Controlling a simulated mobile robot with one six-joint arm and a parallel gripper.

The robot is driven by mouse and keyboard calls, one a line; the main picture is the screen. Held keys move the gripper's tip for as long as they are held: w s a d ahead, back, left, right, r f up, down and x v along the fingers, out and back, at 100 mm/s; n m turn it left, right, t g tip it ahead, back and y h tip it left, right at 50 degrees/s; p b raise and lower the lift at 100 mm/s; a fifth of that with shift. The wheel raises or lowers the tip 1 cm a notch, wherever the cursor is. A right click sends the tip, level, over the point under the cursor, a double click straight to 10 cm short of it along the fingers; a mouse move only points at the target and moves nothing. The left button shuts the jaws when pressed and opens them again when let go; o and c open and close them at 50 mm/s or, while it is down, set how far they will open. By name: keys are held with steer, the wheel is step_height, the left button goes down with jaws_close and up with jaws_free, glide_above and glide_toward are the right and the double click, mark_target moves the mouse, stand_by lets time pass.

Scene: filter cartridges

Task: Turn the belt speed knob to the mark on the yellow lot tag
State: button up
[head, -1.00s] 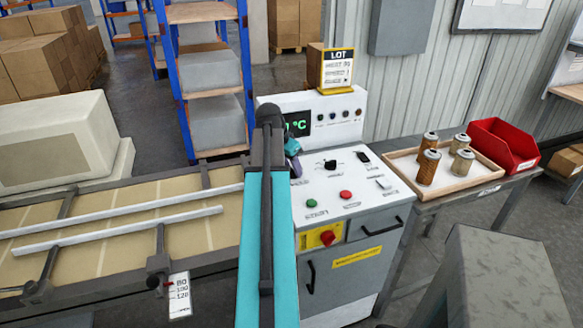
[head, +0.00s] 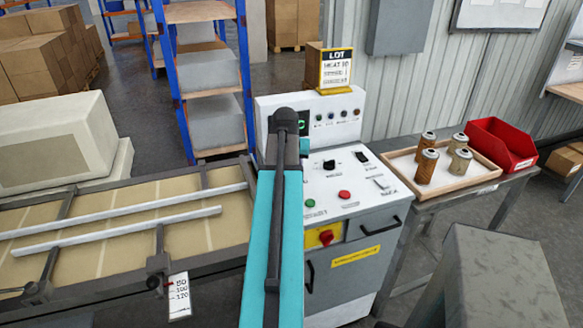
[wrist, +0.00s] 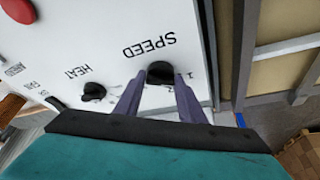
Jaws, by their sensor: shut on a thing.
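The black belt speed knob (wrist: 160,72) is on the white console face beside the printed word SPEED in the wrist view. Small marks, a 1 and a 2, show at its right side. My gripper (wrist: 158,88) has its two purple fingers shut on this knob, one on each side. The knob's pointer is hard to make out. The yellow-framed lot tag (head: 336,68) stands on top of the console in the head view. It reads LOT, with a HEAT line and a second line too small to read surely. My arm hides the speed knob and fingers there.
A black HEAT knob (wrist: 93,92) sits left of the speed knob in the wrist view. The console (head: 372,210) also carries a green button (head: 310,203), a red button (head: 344,194) and a red switch on yellow (head: 326,237). A conveyor (head: 120,222) lies to the left.

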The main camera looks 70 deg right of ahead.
stand_by(0.3)
steer(key=o, duration=1)
steer(key=shift+r, duration=0.1)
steer(key=w+b+v, duration=0.1)
steer(key=b+v, duration=0.1)
steer(key=v, duration=1.1)
steer(key=shift+s+a+r, duration=0.2)
steer(key=shift+s+r, duration=0.1)
steer(key=shift+s, duration=0.2)
